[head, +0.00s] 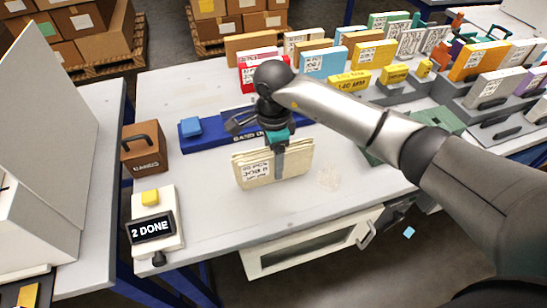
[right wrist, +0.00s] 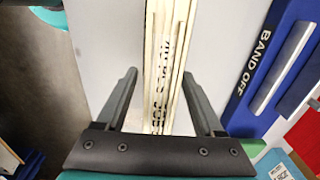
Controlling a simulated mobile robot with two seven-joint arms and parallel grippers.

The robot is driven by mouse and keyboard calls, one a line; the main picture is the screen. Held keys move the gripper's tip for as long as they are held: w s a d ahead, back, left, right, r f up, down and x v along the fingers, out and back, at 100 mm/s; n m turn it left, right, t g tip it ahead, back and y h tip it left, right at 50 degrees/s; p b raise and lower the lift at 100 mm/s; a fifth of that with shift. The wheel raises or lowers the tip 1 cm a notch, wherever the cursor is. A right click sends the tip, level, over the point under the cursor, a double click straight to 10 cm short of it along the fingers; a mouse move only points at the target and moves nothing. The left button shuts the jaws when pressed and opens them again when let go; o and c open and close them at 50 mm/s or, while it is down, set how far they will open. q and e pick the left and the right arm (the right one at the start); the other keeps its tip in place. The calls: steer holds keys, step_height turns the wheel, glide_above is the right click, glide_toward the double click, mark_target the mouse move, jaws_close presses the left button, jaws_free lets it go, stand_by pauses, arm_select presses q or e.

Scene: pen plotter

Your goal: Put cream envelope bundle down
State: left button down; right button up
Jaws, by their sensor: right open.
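The cream envelope bundle (head: 250,172) stands upright on its long edge on the pale table, in front of the blue "BAND OFF" block (head: 215,138). My right gripper (head: 279,160) is over it from above, with one finger showing against its near face. In the right wrist view the bundle (right wrist: 165,50) runs between the two open fingers of my right gripper (right wrist: 160,78), with a gap visible on each side. The bundle's far side is hidden in the head view. My left gripper is not in view.
A brown "CARDS" box (head: 143,155) and a "2 DONE" display unit (head: 152,225) stand at the left. Rows of coloured packets (head: 323,62) fill the back and right. The table (head: 225,220) is clear in front of the bundle, up to its front edge.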

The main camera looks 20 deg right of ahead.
step_height(320, 180, up, 10)
steer(key=shift+r+p, duration=0.2)
steer(key=shift+p, duration=0.6)
steer(key=shift+r, duration=0.7)
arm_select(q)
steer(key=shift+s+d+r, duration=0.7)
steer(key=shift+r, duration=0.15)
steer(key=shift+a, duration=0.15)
